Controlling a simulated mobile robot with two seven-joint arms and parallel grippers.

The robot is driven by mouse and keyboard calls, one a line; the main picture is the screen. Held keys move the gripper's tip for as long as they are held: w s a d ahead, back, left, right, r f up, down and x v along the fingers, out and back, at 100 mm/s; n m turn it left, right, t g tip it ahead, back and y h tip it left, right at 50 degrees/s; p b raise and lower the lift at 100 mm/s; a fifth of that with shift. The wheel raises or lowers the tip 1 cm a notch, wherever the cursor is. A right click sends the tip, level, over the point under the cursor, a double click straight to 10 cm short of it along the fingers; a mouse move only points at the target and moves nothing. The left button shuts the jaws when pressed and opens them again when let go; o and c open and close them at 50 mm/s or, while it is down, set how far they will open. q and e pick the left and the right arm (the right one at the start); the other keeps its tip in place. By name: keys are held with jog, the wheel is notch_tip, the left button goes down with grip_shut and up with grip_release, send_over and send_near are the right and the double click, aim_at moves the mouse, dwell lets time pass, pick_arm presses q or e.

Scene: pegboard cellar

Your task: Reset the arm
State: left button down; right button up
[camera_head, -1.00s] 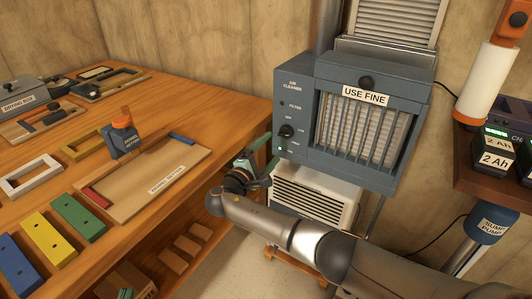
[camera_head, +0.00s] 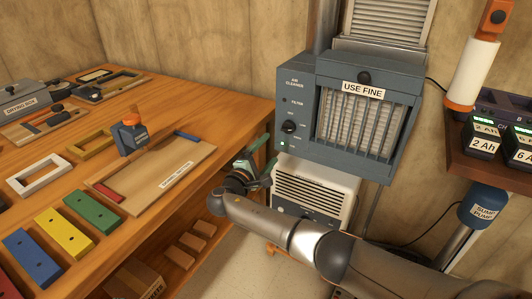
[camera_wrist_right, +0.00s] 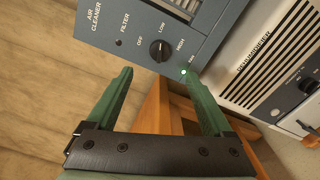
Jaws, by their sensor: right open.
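My right gripper (camera_head: 256,158) is at the end of my right arm, which reaches in from the lower right in the head view. It is in front of the lower left of the blue-grey air cleaner (camera_head: 300,112). In the right wrist view its two green fingers (camera_wrist_right: 158,76) are spread wide, with nothing between them. The air cleaner's panel (camera_wrist_right: 140,25), with a black knob (camera_wrist_right: 162,50), lies beyond the fingertips. The right-hand finger overlaps the panel's edge near a small green light (camera_wrist_right: 184,72); I cannot tell whether they touch. My left gripper is not in view.
A wooden workbench (camera_head: 225,115) with coloured blocks, frames and a tray fills the left. A white dehumidifier (camera_head: 315,185) stands below the air cleaner. A shelf with battery packs (camera_head: 487,145) is at the right. Bare floor shows between bench and dehumidifier.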

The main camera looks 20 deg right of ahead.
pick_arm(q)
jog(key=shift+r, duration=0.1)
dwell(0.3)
